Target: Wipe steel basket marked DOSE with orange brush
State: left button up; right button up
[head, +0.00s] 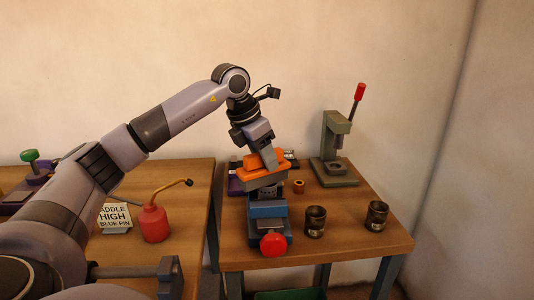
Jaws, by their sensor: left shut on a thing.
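My left gripper (267,160) is shut on the orange brush (258,176). It holds the brush over the back of a blue and grey device with a red knob. Whether the brush touches the device is unclear. Two small dark steel baskets, one on the left (315,222) and one on the right (377,216), stand upright on the right-hand table, to the right of and nearer than the brush. Their labels are too small to read, so I cannot tell which is marked DOSE. My right gripper is not in view.
The blue device (268,220) with its red knob (274,244) stands at the front left of the right-hand table (345,246). A grey press (336,150) with a red-tipped lever stands behind. A small orange ring (298,187) lies mid-table. A red oil can (154,222) stands on the left table.

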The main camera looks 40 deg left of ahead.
pick_arm(q)
jog(key=shift+s+a, duration=0.25)
jog(key=shift+s, duration=0.05)
jog(key=shift+s+a+r+p, duration=0.15)
jog(key=shift+s+r+p, duration=0.1)
jog(key=shift+p, duration=0.15)
jog(key=shift+a+r+p, duration=0.1)
jog(key=shift+r+p, duration=0.35)
jog(key=shift+r, duration=0.5)
notch_tip(320, 180, up, 2)
jog(key=shift+w+r+p, duration=0.1)
jog(key=shift+p, duration=0.95)
notch_tip(320, 180, up, 4)
jog(key=p, duration=0.3)
jog(key=shift+f, duration=0.2)
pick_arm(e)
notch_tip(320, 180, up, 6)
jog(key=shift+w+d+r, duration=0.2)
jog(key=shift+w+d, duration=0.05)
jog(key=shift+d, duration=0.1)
pick_arm(q)
jog(key=shift+w, duration=0.1)
